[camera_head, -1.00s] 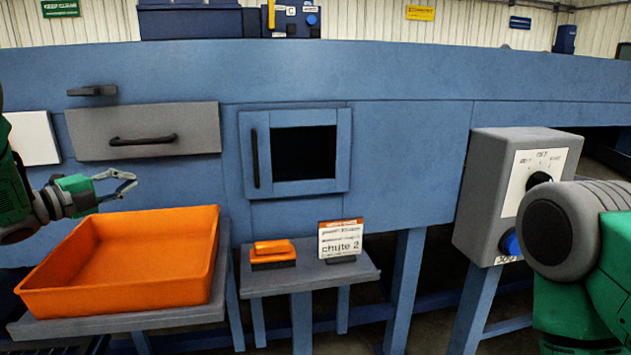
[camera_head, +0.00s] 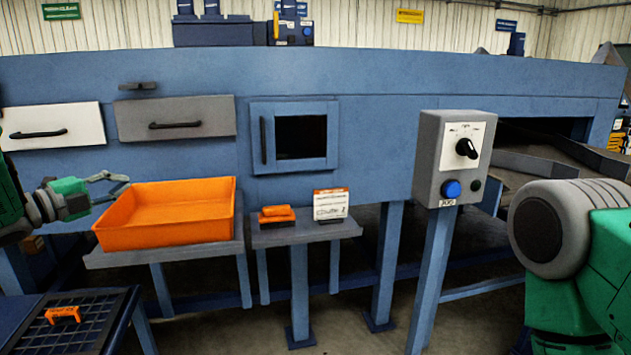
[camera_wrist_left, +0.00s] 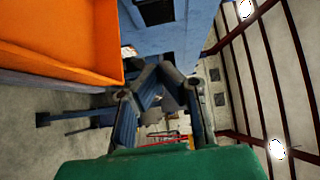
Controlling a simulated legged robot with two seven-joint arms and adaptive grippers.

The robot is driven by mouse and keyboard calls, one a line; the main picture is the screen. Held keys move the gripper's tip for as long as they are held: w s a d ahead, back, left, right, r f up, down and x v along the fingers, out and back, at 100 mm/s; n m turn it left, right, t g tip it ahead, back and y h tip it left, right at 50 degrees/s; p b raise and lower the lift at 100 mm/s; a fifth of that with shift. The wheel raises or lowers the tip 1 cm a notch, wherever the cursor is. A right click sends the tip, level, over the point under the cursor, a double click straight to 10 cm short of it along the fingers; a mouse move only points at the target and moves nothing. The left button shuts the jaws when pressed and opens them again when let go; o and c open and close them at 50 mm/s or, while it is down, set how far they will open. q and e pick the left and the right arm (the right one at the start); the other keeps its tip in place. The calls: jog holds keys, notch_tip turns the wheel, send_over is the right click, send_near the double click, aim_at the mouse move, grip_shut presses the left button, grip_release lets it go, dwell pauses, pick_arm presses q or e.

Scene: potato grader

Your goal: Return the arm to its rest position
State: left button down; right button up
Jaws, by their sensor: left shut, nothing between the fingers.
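My left gripper (camera_head: 122,183) is at the left of the head view, beside the left end of the orange tray (camera_head: 165,235). It is shut and holds nothing. In the left wrist view its dark fingers (camera_wrist_left: 158,72) meet near the middle, and the orange tray (camera_wrist_left: 65,62) is at the upper left. A large part of my right arm fills the right edge of the head view; its gripper is out of sight.
The blue grader has a white drawer (camera_head: 53,138), a grey drawer (camera_head: 190,130) and a framed opening (camera_head: 327,108). A small table (camera_head: 290,238) bears an orange-handled item (camera_head: 277,214) and a chute sign (camera_head: 331,204). A control box (camera_head: 425,170) stands right. A black grid (camera_head: 85,335) lies lower left.

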pick_arm(q)
jog(key=s+d+f+n+g+y, duration=0.25)
jog(key=s+f+n, duration=0.3)
jog(key=f, duration=0.55)
jog(key=s+d+f+n+g+y, duration=0.1)
jog(key=s+d+f+n+y, duration=0.15)
jog(key=s+f+n, duration=0.6)
jog(key=s+d+f+n+g+y, duration=0.1)
jog(key=s+f+n+g+y, duration=0.15)
jog(key=f, duration=1.05)
jog(key=s+d+f+n+g, duration=0.2)
jog(key=s+f+g, duration=0.1)
jog(key=s, duration=0.7)
jog(key=s+d+f+n+g+y, duration=0.1)
jog(key=s+d+f+n+g, duration=0.1)
jog(key=s, duration=0.9)
jog(key=s+d+f+n+g+y, duration=0.1)
jog(key=s+d+f+n+g, duration=0.2)
jog(key=s, duration=0.8)
jog(key=shift+s+d+f+g+b, duration=0.2)
jog(key=shift+d+f+g+b, duration=0.2)
jog(key=shift+f, duration=0.45)
jog(key=shift+w, duration=0.15)
